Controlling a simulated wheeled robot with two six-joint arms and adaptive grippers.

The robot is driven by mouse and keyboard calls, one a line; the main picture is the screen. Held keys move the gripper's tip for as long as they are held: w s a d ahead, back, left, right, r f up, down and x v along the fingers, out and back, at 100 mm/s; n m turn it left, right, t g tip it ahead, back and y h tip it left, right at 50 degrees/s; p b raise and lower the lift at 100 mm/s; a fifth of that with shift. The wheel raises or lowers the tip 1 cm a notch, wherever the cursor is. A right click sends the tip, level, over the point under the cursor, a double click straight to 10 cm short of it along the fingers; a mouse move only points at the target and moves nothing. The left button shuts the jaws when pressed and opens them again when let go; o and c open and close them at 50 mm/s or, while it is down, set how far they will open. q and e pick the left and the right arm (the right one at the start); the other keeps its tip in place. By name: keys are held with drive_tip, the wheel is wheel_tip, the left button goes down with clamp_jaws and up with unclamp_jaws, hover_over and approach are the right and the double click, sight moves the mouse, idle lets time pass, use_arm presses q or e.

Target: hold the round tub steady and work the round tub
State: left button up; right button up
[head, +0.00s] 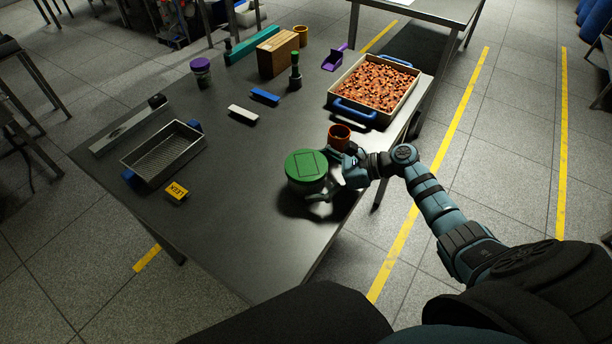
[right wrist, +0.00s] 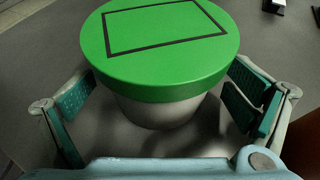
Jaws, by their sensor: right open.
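The round tub (head: 306,186) has a green lid with a dark square outline and a pale body. It stands upright near the right edge of the dark table. In the right wrist view the tub (right wrist: 160,50) fills the middle. My right gripper (head: 325,182) is at the tub's right side; in the wrist view its open fingers (right wrist: 160,100) lie on either side of the tub, with gaps visible between the pads and the body. The far side of the tub is hidden. My left gripper is out of view.
A tray of reddish pieces (head: 333,98) with blue handles is at the back right. A metal basket (head: 133,163) and yellow block (head: 177,192) lie left. The table left and front of the tub is clear.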

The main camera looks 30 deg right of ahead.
drive_tip(key=shift+a+f, duration=0.1)
drive_tip(key=c, duration=1.4)
drive_tip(key=shift+r, duration=0.5)
wheel_tip(320, 180, up, 19)
drive_tip(key=p, duration=0.5)
drive_tip(key=o, duration=0.6)
drive_tip(key=c, duration=1)
drive_tip(key=shift+c, duration=0.2)
